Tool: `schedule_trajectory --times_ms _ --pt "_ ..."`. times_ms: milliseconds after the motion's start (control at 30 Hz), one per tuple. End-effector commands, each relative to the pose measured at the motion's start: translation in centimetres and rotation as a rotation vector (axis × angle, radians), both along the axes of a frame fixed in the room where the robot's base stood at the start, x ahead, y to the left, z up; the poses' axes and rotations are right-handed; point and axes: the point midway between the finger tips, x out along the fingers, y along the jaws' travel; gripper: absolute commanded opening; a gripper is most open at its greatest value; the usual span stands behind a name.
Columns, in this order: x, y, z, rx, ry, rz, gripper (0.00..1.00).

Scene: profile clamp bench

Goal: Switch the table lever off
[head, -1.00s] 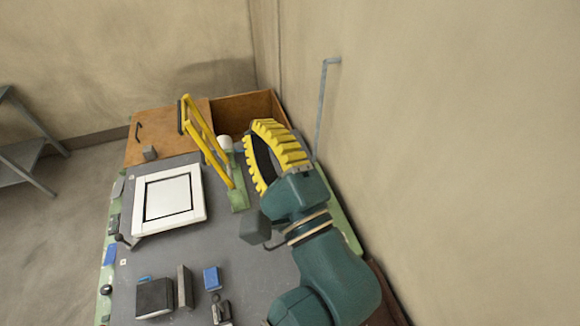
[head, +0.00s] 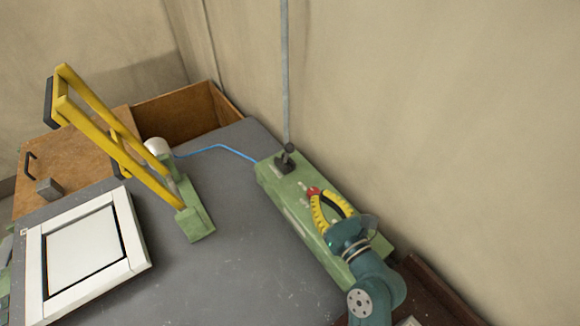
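A long green control box (head: 290,205) lies along the wall side of the table in the head view. A short black lever with a round knob (head: 289,149) stands at its far end. A small red knob (head: 313,190) shows on the box nearer to me. I cannot tell which of the two is the table lever. My gripper (head: 319,194), with yellow and black fingers, is over the box with its tips at the red knob. The fingers bow apart in the middle and come close at the tips. Whether they touch or grip the knob is unclear.
A yellow clamp arm (head: 120,145) rises from a green base (head: 198,220) left of the box. A white frame (head: 130,235) lies at the left. A blue cable (head: 222,147) runs to the box. The grey table (head: 250,270) between is clear.

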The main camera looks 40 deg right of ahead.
Motion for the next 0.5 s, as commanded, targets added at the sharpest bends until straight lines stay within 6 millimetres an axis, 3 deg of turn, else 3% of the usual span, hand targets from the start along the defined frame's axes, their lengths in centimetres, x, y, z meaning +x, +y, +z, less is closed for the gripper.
schedule_trajectory --times_ms 267,500 --pt "0.2 0.0 0.2 -0.002 0.000 0.002 0.00" --pt "3.6 -0.8 0.2 -0.004 -0.002 0.005 0.00"
